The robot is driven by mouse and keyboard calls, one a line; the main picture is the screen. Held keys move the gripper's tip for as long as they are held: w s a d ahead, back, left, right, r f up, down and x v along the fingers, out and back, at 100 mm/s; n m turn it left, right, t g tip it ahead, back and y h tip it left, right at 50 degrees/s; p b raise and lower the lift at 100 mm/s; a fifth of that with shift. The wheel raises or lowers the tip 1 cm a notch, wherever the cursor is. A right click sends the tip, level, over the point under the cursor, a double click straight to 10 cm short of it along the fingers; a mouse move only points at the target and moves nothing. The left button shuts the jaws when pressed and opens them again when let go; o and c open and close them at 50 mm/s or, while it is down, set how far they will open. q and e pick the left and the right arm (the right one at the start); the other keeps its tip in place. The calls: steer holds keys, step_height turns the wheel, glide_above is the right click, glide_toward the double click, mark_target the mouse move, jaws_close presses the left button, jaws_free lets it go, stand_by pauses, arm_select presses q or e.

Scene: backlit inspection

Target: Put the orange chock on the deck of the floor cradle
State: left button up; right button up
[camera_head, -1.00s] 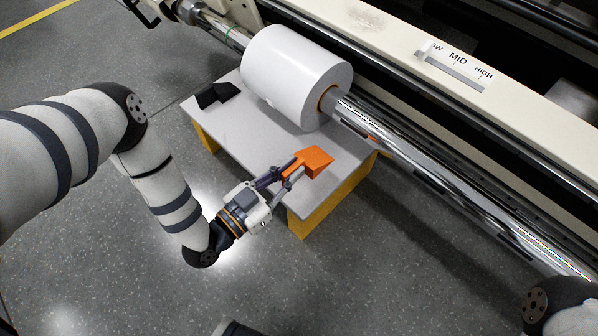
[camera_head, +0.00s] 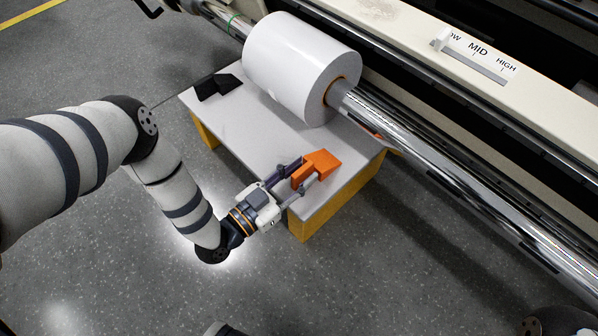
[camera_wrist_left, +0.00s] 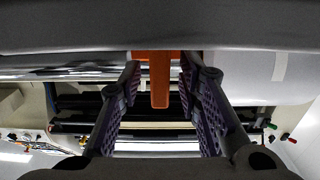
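The orange chock (camera_head: 321,162) sits on the grey deck of the floor cradle (camera_head: 262,150), near its front right end. It also shows in the left wrist view (camera_wrist_left: 160,80), against the deck, with its narrow part between the fingers. My left gripper (camera_head: 303,176) is open around that narrow part. In the left wrist view a gap shows on each side between chock and fingers (camera_wrist_left: 158,88). My right gripper is not in view.
A large white roll (camera_head: 300,68) on a shiny shaft (camera_head: 430,145) lies over the back of the deck. A black chock (camera_head: 217,86) is at the deck's left end. A machine rail with a LOW, MID, HIGH scale (camera_head: 478,55) runs behind.

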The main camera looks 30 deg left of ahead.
arm_select(q)
steer(key=shift+s+r, duration=0.1)
steer(key=shift+r, duration=0.1)
steer(key=p+v, duration=0.3)
steer(key=v, duration=0.9)
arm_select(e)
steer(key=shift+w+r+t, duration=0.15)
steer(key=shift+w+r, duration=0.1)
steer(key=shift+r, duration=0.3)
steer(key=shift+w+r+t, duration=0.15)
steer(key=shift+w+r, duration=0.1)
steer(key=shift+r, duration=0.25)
